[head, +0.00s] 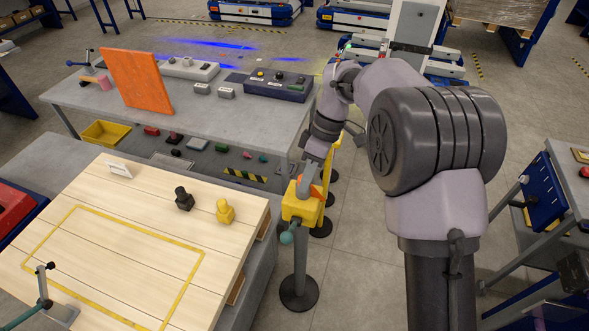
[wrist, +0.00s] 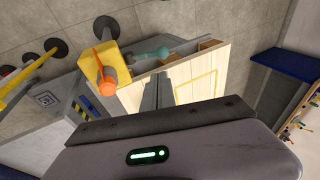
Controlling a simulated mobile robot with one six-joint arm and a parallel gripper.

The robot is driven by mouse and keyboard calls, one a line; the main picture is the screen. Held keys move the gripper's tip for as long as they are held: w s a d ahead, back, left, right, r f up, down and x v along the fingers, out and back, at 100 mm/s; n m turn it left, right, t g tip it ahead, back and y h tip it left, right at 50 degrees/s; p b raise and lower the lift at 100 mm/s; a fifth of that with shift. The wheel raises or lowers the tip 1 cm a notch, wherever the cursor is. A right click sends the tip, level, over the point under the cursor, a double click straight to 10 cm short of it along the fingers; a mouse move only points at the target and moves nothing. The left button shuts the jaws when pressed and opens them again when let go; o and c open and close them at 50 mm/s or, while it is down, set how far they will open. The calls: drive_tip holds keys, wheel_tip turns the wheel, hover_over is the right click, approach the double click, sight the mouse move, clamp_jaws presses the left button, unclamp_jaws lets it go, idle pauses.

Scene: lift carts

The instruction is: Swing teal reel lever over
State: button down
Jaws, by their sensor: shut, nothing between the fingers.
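The teal lever (head: 289,235) sticks out from the near, lower side of a yellow box (head: 296,212) on a grey post beside the wooden-topped table. In the wrist view the teal lever (wrist: 150,54) has a rounded end and reaches right from the yellow box (wrist: 121,53), toward the table edge. An orange part (wrist: 106,88) with a grey body sits on the box. My gripper (wrist: 158,78) is shut and empty, with its fingers pointing toward the teal lever. I cannot tell how far apart they are. In the head view my wrist hangs above and behind the box.
The wooden table (head: 120,240) stands left of the post, with a black piece (head: 184,199) and a yellow piece (head: 225,211) on it. A grey bench (head: 190,110) with control boxes and an orange panel (head: 136,80) lies beyond.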

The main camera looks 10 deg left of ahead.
sight(289, 233)
drive_tip(key=b+x, duration=0.2)
drive_tip(key=x, duration=0.2)
drive_tip(key=b+x, duration=0.2)
drive_tip(key=x, duration=0.3)
drive_tip(key=b+x, duration=0.2)
drive_tip(key=x, duration=0.3)
drive_tip(key=shift+s+d+r, duration=0.1)
drive_tip(key=shift+s+d, duration=0.25)
drive_tip(key=shift+s, duration=0.05)
